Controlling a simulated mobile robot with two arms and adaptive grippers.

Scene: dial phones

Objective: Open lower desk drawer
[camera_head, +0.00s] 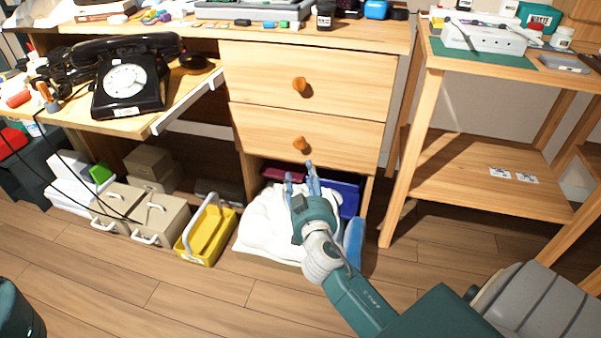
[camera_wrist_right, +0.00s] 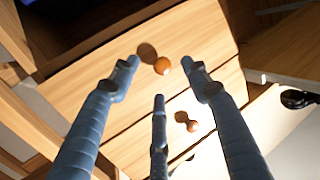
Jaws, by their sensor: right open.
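The wooden desk has two drawers, both closed. The lower drawer (camera_head: 345,137) has a round orange-brown knob (camera_head: 300,143); the upper drawer (camera_head: 350,75) has a matching knob (camera_head: 300,86). My right gripper (camera_head: 300,172) is open, its blue fingers spread just below the lower knob in the head view. In the right wrist view the fingers (camera_wrist_right: 165,75) point at a knob (camera_wrist_right: 162,65) between their tips, apparently the lower one, with the other knob (camera_wrist_right: 186,121) behind. The fingers look empty; I cannot tell whether they touch the knob. My left gripper is not in view.
Below the drawers is an open compartment with a white bag (camera_head: 275,225) and a blue bin (camera_head: 346,195). A yellow basket (camera_head: 207,232) and grey boxes stand left. A black dial phone (camera_head: 128,85) sits on a shelf. A wooden side table (camera_head: 480,185) stands right.

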